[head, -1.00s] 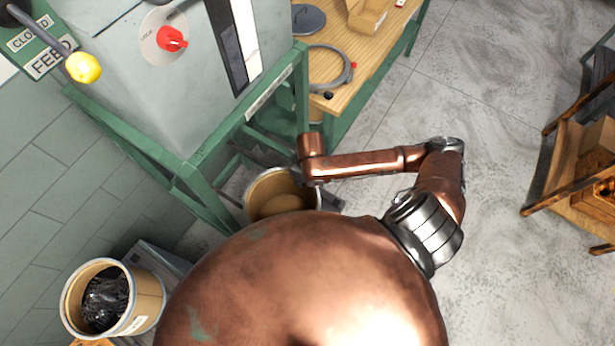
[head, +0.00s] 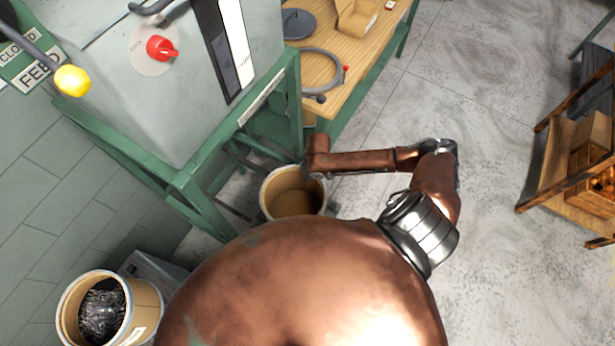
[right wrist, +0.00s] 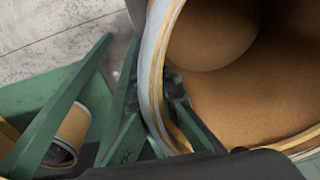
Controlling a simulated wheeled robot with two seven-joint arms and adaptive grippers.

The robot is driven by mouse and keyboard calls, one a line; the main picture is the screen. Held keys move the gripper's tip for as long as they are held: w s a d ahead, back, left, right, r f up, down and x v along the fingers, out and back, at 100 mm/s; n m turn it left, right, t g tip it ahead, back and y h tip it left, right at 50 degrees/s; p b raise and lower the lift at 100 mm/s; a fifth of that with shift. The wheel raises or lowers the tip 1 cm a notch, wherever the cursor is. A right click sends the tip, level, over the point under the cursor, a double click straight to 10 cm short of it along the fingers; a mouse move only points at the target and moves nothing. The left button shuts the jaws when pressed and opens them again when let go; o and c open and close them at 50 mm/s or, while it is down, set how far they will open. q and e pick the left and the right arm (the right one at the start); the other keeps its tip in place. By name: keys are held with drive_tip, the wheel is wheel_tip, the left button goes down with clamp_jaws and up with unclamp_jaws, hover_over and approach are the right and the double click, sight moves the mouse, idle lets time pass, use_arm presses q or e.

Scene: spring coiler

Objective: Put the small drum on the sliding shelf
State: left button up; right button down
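A tan drum (head: 268,200) with a pale rim stands open-topped beside the machine's green frame in the head view; it looks empty. My right gripper (head: 318,178) is at its rim, on the far right side, mostly hidden by my wrist. In the right wrist view the same drum's rim (right wrist: 157,75) fills the right side, and the dark fingers (right wrist: 180,100) are closed against the rim wall. My left gripper is out of view. I cannot identify the sliding shelf with certainty.
The grey machine (head: 150,110) on its green frame (head: 200,190) stands close left of the held drum. A wood-topped bench (head: 350,60) is behind. A wooden rack (head: 548,165) with boxes stands at the right. The floor (head: 480,110) between is clear.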

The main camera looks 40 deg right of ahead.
drive_tip(key=shift+w+f, duration=0.1)
drive_tip(key=c, duration=2.6)
unclamp_jaws()
drive_tip(key=shift+f, duration=0.15)
drive_tip(key=shift+c, duration=0.2)
drive_tip(key=o, duration=0.5)
drive_tip(key=r, duration=0.4)
drive_tip(key=s+r, duration=0.1)
drive_tip(key=r, duration=0.3)
drive_tip(key=d+r, duration=0.1)
drive_tip(key=r, duration=0.3)
drive_tip(key=shift+s+r, duration=0.1)
drive_tip(key=shift+s, duration=0.25)
